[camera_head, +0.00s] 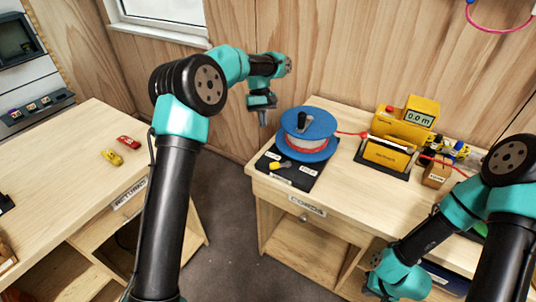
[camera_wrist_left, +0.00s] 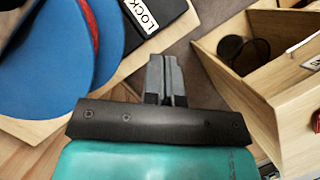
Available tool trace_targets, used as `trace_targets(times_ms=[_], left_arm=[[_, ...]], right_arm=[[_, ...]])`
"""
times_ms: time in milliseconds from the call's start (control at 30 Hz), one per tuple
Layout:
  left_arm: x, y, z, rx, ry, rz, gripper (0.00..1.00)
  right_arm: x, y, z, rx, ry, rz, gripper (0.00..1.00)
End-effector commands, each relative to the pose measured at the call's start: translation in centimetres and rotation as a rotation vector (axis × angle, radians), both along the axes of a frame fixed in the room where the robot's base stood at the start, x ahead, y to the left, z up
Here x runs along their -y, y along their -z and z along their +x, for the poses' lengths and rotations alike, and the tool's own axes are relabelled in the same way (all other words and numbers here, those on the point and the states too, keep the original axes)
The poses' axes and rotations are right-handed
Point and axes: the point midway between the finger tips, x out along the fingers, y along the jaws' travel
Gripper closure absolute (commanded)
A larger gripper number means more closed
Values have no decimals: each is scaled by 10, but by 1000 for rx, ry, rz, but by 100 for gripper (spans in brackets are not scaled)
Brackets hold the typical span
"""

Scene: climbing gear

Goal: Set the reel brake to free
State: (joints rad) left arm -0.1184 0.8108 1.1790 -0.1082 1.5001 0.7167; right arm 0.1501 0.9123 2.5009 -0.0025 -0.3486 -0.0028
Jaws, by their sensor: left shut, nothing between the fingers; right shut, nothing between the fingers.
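The cord reel (camera_head: 307,124) has blue flanges, red-and-white cord and a black knob. It sits on a black base (camera_head: 300,180) at the left end of the right table. A yellow brake lever (camera_head: 279,165) is at the base's front left, among white labels too small to read there. My left gripper (camera_head: 263,121) is shut and empty, beyond and left of the reel, touching nothing visible. In the left wrist view its fingers (camera_wrist_left: 166,62) are together; the blue reel (camera_wrist_left: 40,45) and a "LOCK" label (camera_wrist_left: 142,15) show to their left. The lever is hidden there. My right gripper is out of view.
Red cord runs from the reel to a yellow device (camera_head: 402,125) with a "0.0 m" display.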

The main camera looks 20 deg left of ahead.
Motion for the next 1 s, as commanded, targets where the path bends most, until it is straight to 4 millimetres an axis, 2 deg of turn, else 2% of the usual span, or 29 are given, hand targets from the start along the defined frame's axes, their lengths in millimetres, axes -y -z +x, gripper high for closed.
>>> trace_targets(times_ms=[267,667,1000], left_arm=[[5,28,-10,-4,1,1,100],[18,91,-32,-3,1,1,100],[36,91,-63,0,1,0,100]], right_arm=[[0,0,0,0,0,0,100],[0,0,0,0,0,0,100],[0,0,0,0,0,0,100]])
